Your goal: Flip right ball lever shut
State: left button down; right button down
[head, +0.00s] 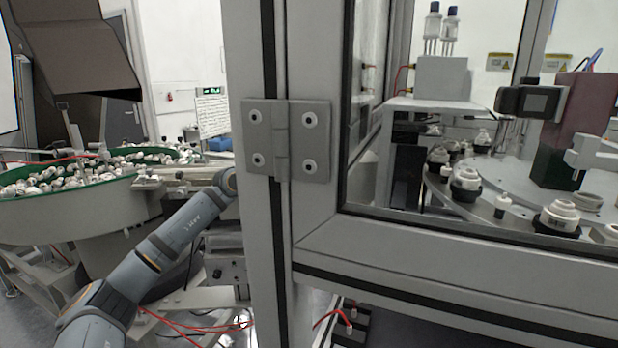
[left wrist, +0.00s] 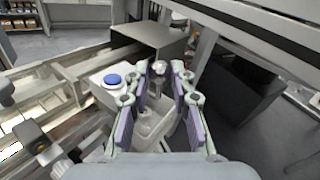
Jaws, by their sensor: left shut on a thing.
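In the left wrist view my left gripper (left wrist: 161,68) points forward, with purple pads on its two fingers. A small dark grey piece (left wrist: 159,72), which looks like the ball lever, sits between the fingertips, and the gripper is shut on it. Its lower part and its exact angle are hard to make out. In the head view my left arm reaches up from the lower left, and its end passes behind the grey door post, so the gripper and lever are hidden there. My right gripper is in neither view.
A box with a blue button (left wrist: 113,79) is left of the fingers. The grey post (head: 257,230) with its hinge (head: 284,138) stands beside my arm. A bowl feeder (head: 75,212) full of parts is at left; a rotary table (head: 470,207) is behind the window.

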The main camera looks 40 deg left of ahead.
pick_arm(q)
jog(key=c, duration=1.1)
grip_release()
jog(key=shift+c, duration=0.2)
notch_tip(320, 180, up, 10)
